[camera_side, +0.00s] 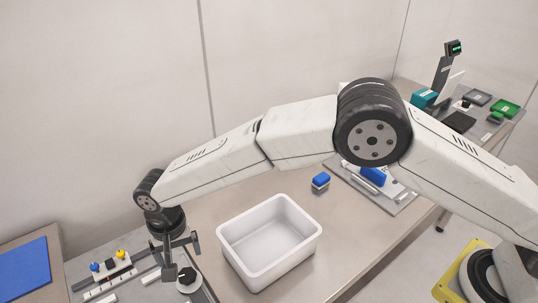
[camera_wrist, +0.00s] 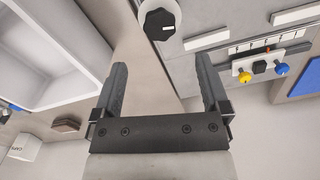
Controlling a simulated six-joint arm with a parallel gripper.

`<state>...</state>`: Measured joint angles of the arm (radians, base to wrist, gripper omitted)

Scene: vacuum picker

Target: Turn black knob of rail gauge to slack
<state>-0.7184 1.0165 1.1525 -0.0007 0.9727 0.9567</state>
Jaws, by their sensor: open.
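A black faceted knob (camera_wrist: 158,24) with a small white mark sits on a round white base at the top of the wrist view. In the side view the black knob (camera_side: 187,275) is at the lower left, on the grey plate of the gauge. My gripper (camera_wrist: 160,64) is open and empty. The knob lies beyond its fingertips, apart from them in the wrist view. In the side view my gripper (camera_side: 181,260) is close to the knob. The gauge's scale (camera_wrist: 267,47) has a red mark. The word slack cannot be read.
A white block carries a yellow knob (camera_wrist: 245,77), a blue knob (camera_wrist: 281,70) and a small black piece between them. An empty white bin (camera_side: 268,281) stands right of my gripper. A blue block (camera_side: 321,180) lies behind the bin. A blue mat (camera_side: 24,268) is at far left.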

